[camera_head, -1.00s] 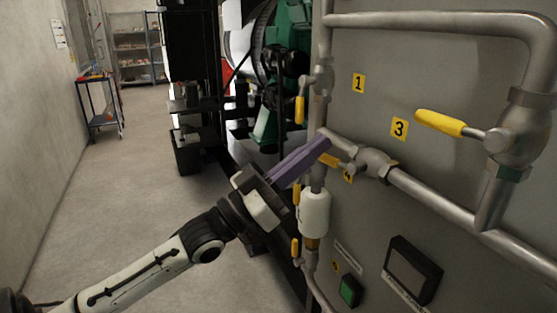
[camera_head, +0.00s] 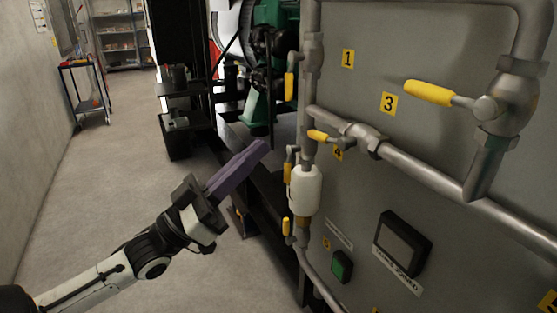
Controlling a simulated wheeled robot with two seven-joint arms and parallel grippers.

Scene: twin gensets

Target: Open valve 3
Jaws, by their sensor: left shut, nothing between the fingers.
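Valve 3 is on the pipe at the right of the panel. Its yellow lever handle (camera_head: 430,93) lies nearly level and points left from the valve body (camera_head: 510,103), across the vertical pipe run. The yellow label 3 (camera_head: 388,103) is on the panel just left of and below the handle's end. My left gripper (camera_head: 265,146), with long purple fingers, is shut and empty. It is left of the pipes, well apart from the valve 3 handle. My right gripper is not in view.
Valve 4's yellow handle (camera_head: 318,136) and valve 1's yellow handle (camera_head: 289,86) lie between my left gripper and valve 3. A white filter bowl (camera_head: 304,189) hangs below. A dark display box (camera_head: 402,243) juts from the panel. Open floor (camera_head: 110,190) is at left.

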